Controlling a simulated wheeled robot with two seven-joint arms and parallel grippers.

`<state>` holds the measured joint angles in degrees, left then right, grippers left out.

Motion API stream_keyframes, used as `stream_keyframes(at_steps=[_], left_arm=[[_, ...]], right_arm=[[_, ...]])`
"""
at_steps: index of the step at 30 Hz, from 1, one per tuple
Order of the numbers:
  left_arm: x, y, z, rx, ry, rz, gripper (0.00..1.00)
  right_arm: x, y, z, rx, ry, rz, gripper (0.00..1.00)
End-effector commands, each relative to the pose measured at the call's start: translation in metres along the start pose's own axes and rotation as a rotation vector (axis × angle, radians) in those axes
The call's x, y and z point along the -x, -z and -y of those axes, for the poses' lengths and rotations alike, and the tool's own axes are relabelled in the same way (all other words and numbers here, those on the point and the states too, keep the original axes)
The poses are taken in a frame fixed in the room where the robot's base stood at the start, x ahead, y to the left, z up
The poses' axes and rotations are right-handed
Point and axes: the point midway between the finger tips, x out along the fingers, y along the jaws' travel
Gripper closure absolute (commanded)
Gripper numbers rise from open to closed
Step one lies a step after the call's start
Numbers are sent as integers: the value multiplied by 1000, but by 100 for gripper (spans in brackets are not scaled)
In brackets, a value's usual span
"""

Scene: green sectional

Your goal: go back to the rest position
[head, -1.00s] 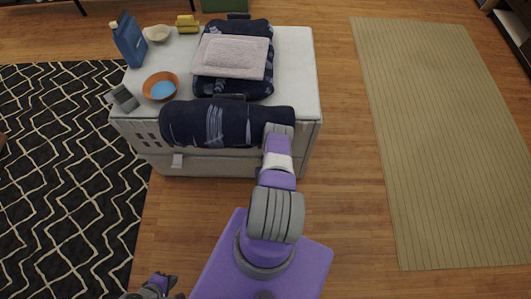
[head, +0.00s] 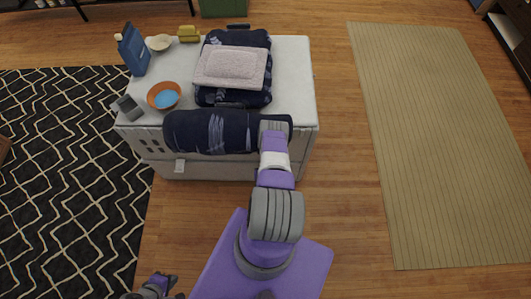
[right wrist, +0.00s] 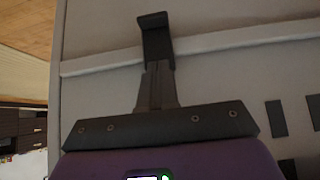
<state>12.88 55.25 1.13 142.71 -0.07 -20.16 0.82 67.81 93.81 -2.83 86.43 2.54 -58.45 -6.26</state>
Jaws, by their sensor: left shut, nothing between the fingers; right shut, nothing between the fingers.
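My left gripper (head: 168,283) shows small at the bottom left edge of the head view, shut and empty, over the wood floor. My right arm (head: 275,180) reaches forward to the front of a pale box (head: 295,85). Its end meets the right end of a dark blue rolled cloth (head: 208,132) in the head view, and I cannot make out its fingers there. In the right wrist view my right gripper (right wrist: 155,45) is shut and empty, with its dark fingers in front of a pale ridged surface; whether they touch it I cannot tell.
Bare floor (head: 345,200) lies right of my arm, before a tan rug (head: 440,140).

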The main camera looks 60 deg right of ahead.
Motion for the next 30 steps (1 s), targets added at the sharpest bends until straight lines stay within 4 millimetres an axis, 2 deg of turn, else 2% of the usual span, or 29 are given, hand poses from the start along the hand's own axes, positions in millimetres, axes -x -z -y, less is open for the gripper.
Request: stream_keyframes(at_steps=[1,3,9,15,23,26,29,30], left_arm=[[10,0,-4,0,0,0,100],[16,-1,-6,0,0,0,100],[28,-1,-10,0,0,0,100],[32,-1,-12,0,0,0,100],[32,-1,-12,0,0,0,100],[32,-2,-12,0,0,0,100],[32,-2,-12,0,0,0,100],[32,-2,-12,0,0,0,100]], right_arm=[[19,-2,0,3,1,9,100],[34,-4,0,1,1,9,100],[69,-8,0,1,1,7,100],[84,-10,0,1,1,4,100],[85,-11,1,1,2,5,100],[88,-7,16,12,31,27,100],[103,-3,56,48,108,99,100],[114,-1,78,71,152,142,100]])
